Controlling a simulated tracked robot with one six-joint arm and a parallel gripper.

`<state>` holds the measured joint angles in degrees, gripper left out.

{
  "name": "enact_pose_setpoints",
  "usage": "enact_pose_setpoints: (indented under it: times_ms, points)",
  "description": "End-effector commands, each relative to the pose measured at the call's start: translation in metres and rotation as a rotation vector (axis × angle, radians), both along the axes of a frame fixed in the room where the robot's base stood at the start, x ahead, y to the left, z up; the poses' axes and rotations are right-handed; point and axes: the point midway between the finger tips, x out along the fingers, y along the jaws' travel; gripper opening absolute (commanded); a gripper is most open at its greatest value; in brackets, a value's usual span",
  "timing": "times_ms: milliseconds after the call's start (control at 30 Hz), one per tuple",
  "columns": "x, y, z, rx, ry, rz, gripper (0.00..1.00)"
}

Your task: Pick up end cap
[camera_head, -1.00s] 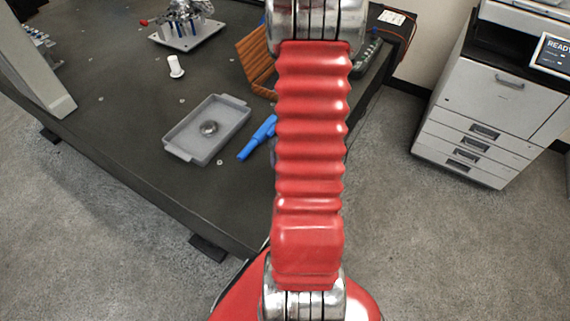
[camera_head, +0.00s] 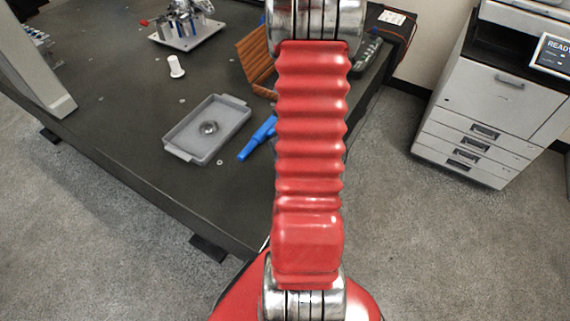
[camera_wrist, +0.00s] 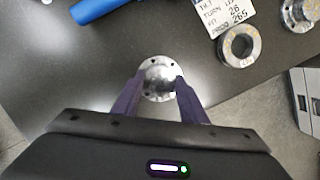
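The end cap (camera_wrist: 158,66) is a round, shiny metal piece with a domed middle and a flat rim with small holes. It is in the middle of the wrist view. My gripper (camera_wrist: 160,80) has a dark purple finger on each side of the dome, and both tips look pressed against it. I cannot tell whether the cap rests on the table or is lifted. In the head view my red arm hides the gripper and this cap.
The dark table (camera_head: 120,135) carries a grey tray (camera_head: 178,149) with a metal part, a blue tool (camera_head: 257,138) and a white spool (camera_head: 176,66). A metal ring (camera_wrist: 223,46), a flanged part (camera_wrist: 297,17) and a label card (camera_wrist: 212,14) lie near the cap. A printer (camera_head: 490,100) stands right.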

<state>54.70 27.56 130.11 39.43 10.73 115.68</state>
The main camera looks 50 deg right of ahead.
Motion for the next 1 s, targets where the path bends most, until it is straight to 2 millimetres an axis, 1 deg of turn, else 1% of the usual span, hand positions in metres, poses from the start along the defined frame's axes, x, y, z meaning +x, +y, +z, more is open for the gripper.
enact_pose_setpoints:
  times_ms: [33,67,367,767,1000]
  points:
    - [0.000,0.000,0.000,0.000,0.000,0.000,0.34]
    - [0.000,0.000,0.000,0.000,0.000,0.000,0.32]
    - [0.000,0.000,0.000,0.000,0.000,0.000,0.11]
    - [0.001,0.000,0.003,-0.001,-0.002,0.001,0.10]
    - [0.001,-0.001,0.020,-0.002,-0.003,0.002,0.10]
